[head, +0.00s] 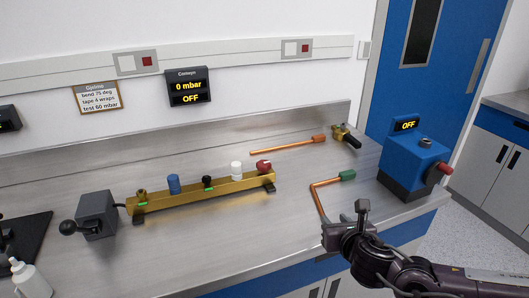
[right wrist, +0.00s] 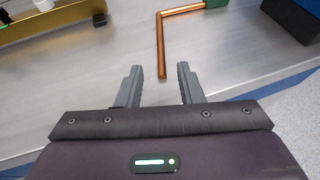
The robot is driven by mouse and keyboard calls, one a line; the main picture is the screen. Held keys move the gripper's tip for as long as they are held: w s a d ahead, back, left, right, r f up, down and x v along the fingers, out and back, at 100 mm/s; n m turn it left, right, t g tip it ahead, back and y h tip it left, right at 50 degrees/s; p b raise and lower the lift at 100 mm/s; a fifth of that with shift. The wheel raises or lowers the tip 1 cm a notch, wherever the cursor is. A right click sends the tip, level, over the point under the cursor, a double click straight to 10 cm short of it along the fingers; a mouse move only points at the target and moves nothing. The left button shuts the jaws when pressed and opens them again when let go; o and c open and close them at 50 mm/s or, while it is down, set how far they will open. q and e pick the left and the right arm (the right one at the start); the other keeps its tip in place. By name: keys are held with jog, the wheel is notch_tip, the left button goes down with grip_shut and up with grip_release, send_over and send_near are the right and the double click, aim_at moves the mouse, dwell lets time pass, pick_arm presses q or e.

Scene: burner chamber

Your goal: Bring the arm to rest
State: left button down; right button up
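My right arm (head: 420,273) reaches in from the lower right in the head view. Its gripper (head: 344,221) is over the front edge of the steel bench, close to the bent copper pipe (head: 318,202) with a green end. My left gripper is not in view.
A brass manifold (head: 205,195) with coloured fittings stands mid-bench. A straight copper pipe (head: 285,147) lies behind, near a brass valve (head: 346,136). A blue box (head: 415,160) with a red knob stands at right. A white bottle (head: 28,281) is at left. The front middle bench is clear.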

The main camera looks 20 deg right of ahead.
jog(key=s+a+f+m, duration=0.1)
jog(key=a+m, duration=0.1)
jog(key=s+a+f+m+g+y, duration=0.1)
jog(key=a+m, duration=0.1)
jog(key=a, duration=0.1)
jog(key=a+f+m, duration=0.1)
jog(key=a, duration=0.1)
jog(key=shift+s+a+f+m+g, duration=0.2)
jog(key=shift+s+f+m+g, duration=0.1)
jog(key=shift+s+f+m, duration=0.1)
jog(key=s+a+f+m+g+y, duration=0.1)
jog(key=s+a+f+m+g, duration=0.25)
jog(key=s+m, duration=0.7)
jog(key=s+a+f+m+g+y, duration=0.15)
jog(key=s+f+m+g, duration=0.35)
jog(key=m, duration=1)
notch_tip(320, 180, down, 27)
jog(key=s, duration=0.2)
jog(key=s+d+f+g, duration=0.2)
jog(key=s+d+f, duration=0.1)
jog(key=s+f, duration=1.6)
jog(key=shift+s+f+h, duration=0.25)
jog(key=shift+s+h, duration=0.1)
jog(key=shift+s, duration=0.4)
